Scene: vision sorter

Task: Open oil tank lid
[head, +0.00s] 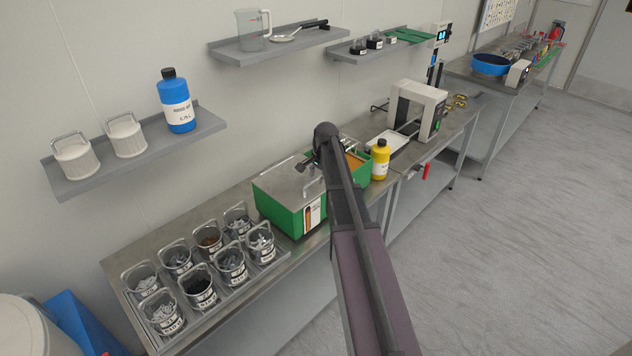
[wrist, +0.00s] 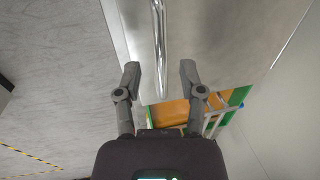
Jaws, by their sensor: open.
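The green oil tank (head: 278,214) stands on the steel bench in the head view. A flat grey metal lid (head: 280,186) covers its left part, and orange oil (head: 354,161) shows at the right end. In the wrist view, the lid (wrist: 215,40) fills the upper middle, with a chrome bar handle (wrist: 158,30) along it. The oil (wrist: 172,112) shows below it. My gripper (wrist: 160,67) is open, with one finger on each side of the bar's line, apart from it. In the head view my arm hides part of the tank and lid.
Several labelled baskets of parts (head: 203,285) stand left of the tank. A yellow bottle (head: 380,160) stands close on its right, before a white machine (head: 418,108). Wall shelves (head: 140,150) hang above. The floor (head: 520,220) at the right is clear.

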